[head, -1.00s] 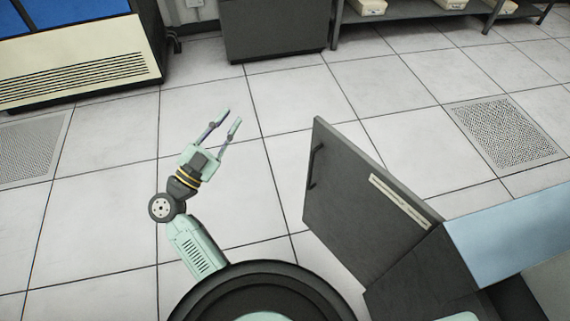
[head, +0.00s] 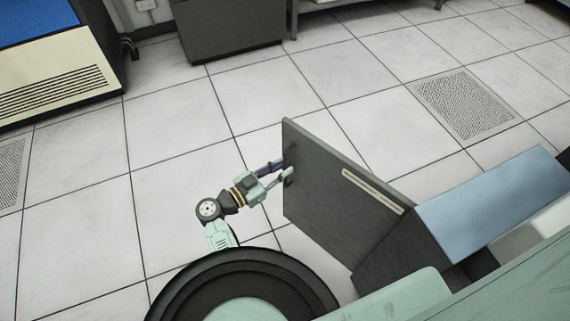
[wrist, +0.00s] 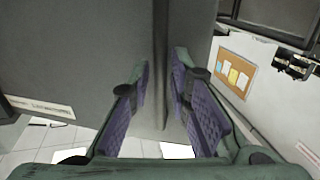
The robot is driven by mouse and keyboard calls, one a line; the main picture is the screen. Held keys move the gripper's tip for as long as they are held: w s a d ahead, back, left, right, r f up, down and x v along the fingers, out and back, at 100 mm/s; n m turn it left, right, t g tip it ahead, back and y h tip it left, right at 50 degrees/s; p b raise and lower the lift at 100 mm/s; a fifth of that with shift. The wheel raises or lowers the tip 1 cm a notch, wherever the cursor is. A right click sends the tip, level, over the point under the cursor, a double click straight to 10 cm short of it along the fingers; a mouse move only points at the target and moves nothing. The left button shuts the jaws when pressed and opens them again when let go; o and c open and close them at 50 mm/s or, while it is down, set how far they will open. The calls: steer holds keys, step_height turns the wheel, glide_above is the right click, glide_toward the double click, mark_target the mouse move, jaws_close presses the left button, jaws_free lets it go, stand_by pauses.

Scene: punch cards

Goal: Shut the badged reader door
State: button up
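The reader door (head: 335,200) is a dark grey panel with a pale label strip (head: 373,191), standing swung open from the blue-topped cabinet (head: 490,205). Its dark handle (head: 289,163) is near the free edge. My gripper (head: 287,172) is at the handle, its fingers pointing at the door face. In the wrist view, the door face (wrist: 75,60) fills the left and middle, with its label strip (wrist: 40,107) at far left. A dark upright bar, apparently the handle (wrist: 160,60), runs between my two purple-padded fingers. The fingers are apart, with small gaps beside the bar.
Open tiled floor (head: 190,190) lies left of and behind the door. A blue-and-cream machine (head: 60,70) stands at far left and a dark cabinet (head: 228,28) at the back. A corkboard (wrist: 232,72) hangs on the wall at right in the wrist view.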

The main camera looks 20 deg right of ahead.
steer(key=shift+w+d, duration=0.2)
steer(key=shift+d, duration=0.4)
steer(key=shift+c, duration=0.5)
jaws_close()
